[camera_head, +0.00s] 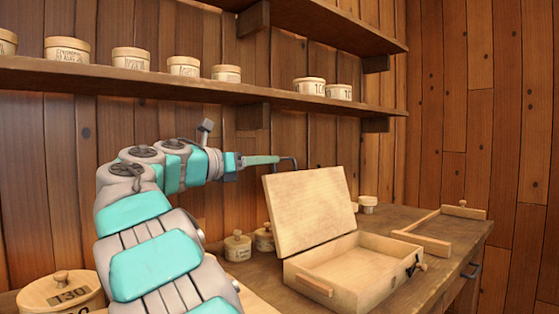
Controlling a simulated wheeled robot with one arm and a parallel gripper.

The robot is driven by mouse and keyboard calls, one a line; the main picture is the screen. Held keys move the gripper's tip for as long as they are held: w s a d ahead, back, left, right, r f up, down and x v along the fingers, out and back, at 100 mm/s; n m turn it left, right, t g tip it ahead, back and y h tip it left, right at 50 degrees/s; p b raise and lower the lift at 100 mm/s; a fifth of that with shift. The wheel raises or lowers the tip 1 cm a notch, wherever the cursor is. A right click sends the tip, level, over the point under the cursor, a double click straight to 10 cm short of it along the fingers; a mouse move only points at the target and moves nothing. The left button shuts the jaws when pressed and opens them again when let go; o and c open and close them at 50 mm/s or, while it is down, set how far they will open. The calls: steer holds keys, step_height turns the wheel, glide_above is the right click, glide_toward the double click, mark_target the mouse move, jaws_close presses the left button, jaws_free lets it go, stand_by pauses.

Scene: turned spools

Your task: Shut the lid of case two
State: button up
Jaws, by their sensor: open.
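A light wooden case (350,274) stands on the workbench at the right, and it looks empty inside. Its lid (310,210) is open, standing up and leaning a little back on the left side of the case. A dark latch (416,266) is on the front right side. I cannot read a number that marks it as case two. My gripper (290,163) is open at the end of my teal and grey arm, beside and just above the top edge of the lid. Its fingers are small and dark, and I cannot tell whether they touch the lid.
The workbench (446,232) has a wooden rail frame (424,242) right of the case. Small lidded tubs (238,246) stand behind my arm, and a larger round box (62,291) is at lower left. A shelf (200,88) with several round boxes runs above my arm.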

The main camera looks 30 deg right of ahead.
mark_target(283, 160)
steer(key=d, duration=0.4)
steer(key=w+d, duration=0.1)
steer(key=d, duration=0.1)
steer(key=shift+d, duration=0.25)
steer(key=shift+c, duration=0.3)
jaws_close()
stand_by(0.8)
